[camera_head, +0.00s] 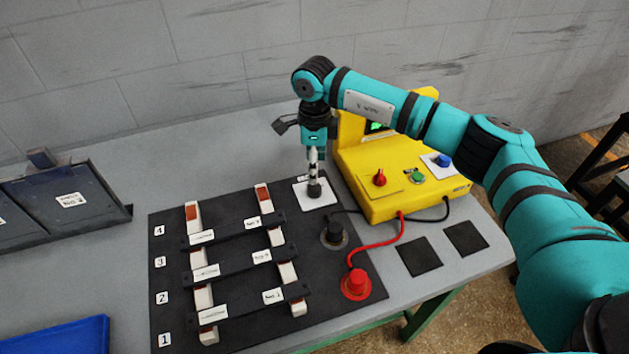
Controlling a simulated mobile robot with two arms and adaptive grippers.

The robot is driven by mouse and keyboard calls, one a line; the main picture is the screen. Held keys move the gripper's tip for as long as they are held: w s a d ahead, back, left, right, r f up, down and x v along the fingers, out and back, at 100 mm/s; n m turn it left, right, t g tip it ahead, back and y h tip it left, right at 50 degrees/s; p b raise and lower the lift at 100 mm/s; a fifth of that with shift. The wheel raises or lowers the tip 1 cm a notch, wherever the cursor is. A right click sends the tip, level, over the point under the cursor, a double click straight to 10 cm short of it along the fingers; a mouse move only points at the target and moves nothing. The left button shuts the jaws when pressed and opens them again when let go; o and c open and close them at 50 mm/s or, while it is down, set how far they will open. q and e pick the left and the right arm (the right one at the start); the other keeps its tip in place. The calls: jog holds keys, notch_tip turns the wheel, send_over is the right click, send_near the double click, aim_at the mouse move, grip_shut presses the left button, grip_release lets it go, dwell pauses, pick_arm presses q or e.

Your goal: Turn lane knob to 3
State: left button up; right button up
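A black knob (315,190) stands on a small white plate at the back right of the black board (170,330). My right gripper (315,177) points straight down over this knob, with its fingertips at or just above it. The fingers line up in this view, so I cannot tell whether they are closed on the knob. The plate's markings and the knob's setting are too small or hidden to read. Lane labels 4, 3, 2 and 1 (165,340) run down the board's left side. My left gripper is not in view.
A yellow control box (403,198) with red (379,178), green (418,177) and blue (444,160) controls stands right of the board. Red and black cables run to a red plug (356,284) and a black plug (334,233). Dark bars lie across two pale rails (203,296).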

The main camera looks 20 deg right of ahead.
aim_at(314, 186)
notch_tip(314, 186, down, 6)
jog(key=shift+a+f+p, duration=0.1)
jog(key=shift+p, duration=0.45)
jog(key=shift+f, duration=0.75)
jog(key=shift+c, duration=0.4)
jog(key=c, duration=1.1)
